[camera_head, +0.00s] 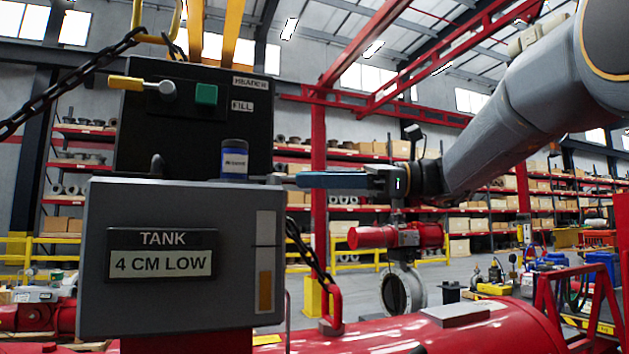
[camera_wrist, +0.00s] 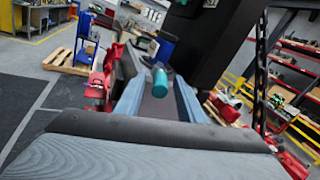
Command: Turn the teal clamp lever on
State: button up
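A short teal cylinder, which looks like the end of the clamp lever (camera_wrist: 160,83), shows in the wrist view between the two blue-grey fingers of my gripper (camera_wrist: 160,92). The fingers stand apart with a gap beside the teal end; I cannot tell whether either touches it. In the head view my gripper (camera_head: 285,180) points left, its fingertips just above the right end of the grey box (camera_head: 150,270) labelled "TANK 4 CM LOW". The teal lever cannot be made out there, likely hidden by my gripper.
A blue jar with a dark lid (camera_head: 234,160) stands on the box near my fingertips. Behind it rises a black panel (camera_head: 190,130) with a green square button (camera_head: 206,95) and a yellow-handled lever (camera_head: 127,84). A dark chain (camera_head: 308,250) hangs right of the box above red pipework.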

jog(key=d+b, duration=0.2)
jog(key=d, duration=0.5)
jog(key=shift+d, duration=0.2)
jog(key=shift+f, duration=0.15)
notch_tip(320, 180, down, 35)
jog(key=n+t+h, duration=0.1)
jog(key=h, duration=0.8)
jog(key=s+d+f+n+h, duration=0.3)
jog(key=s+f+n, duration=0.1)
jog(key=f, duration=0.3)
jog(key=s+d+f+n+h, duration=0.3)
jog(key=s+d+f+n, duration=0.1)
jog(key=f, duration=0.4)
jog(key=s+d+f+n+h, duration=0.3)
jog(key=s+f+n, duration=0.3)
jog(key=f, duration=0.2)
jog(key=shift+s+d, duration=0.25)
jog(key=shift+d, duration=0.5)
jog(key=shift+f, duration=0.1)
